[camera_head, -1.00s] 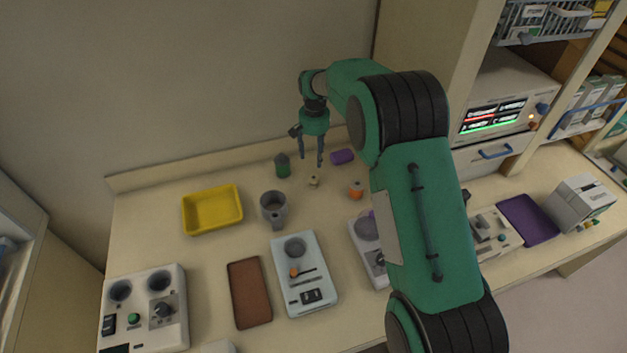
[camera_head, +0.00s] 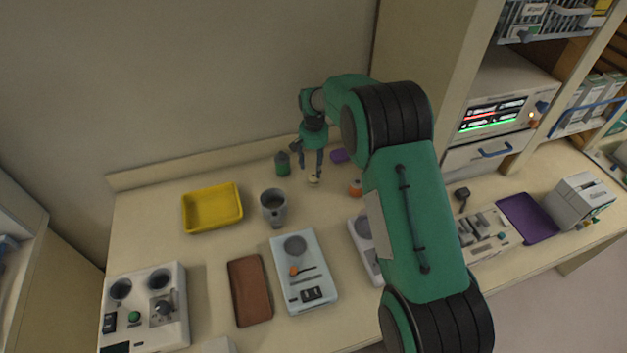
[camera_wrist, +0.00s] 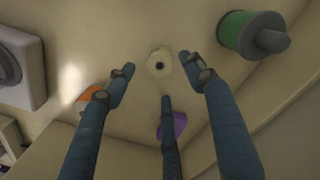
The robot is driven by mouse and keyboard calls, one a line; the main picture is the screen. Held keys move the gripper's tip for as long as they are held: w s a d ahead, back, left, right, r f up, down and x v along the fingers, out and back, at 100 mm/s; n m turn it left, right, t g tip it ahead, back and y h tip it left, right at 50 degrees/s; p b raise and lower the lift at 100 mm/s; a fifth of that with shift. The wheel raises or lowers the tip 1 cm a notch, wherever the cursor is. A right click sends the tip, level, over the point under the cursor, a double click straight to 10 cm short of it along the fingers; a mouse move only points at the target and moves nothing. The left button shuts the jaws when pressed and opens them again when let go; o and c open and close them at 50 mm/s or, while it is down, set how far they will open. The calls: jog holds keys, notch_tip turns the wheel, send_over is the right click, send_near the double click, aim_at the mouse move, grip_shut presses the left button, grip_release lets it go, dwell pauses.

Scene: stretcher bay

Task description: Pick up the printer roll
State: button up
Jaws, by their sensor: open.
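The printer roll, a small cream roll with a dark core hole, stands on the counter. It shows in the wrist view (camera_wrist: 160,63) just beyond my fingertips, and in the head view (camera_head: 314,179) just below my gripper. My gripper (camera_head: 310,168) is open and empty, pointing down above the roll. In the wrist view my gripper (camera_wrist: 165,85) has its fingers spread, with the roll between and beyond the two upper tips. I see no contact with the roll.
A green bottle-like item (camera_head: 282,164) stands left of the roll, a purple item (camera_head: 339,156) behind right, and an orange item (camera_head: 355,188) at right. A grey mug (camera_head: 273,208) and yellow tray (camera_head: 212,208) are further left. The counter between them is clear.

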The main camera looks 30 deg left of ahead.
aim_at(313, 175)
jog(key=shift+f, duration=1.1)
jog(key=shift+f, duration=0.1)
jog(key=shift+s+f, duration=0.1)
jog(key=shift+f, duration=2.4)
jog(key=c, duration=1.3)
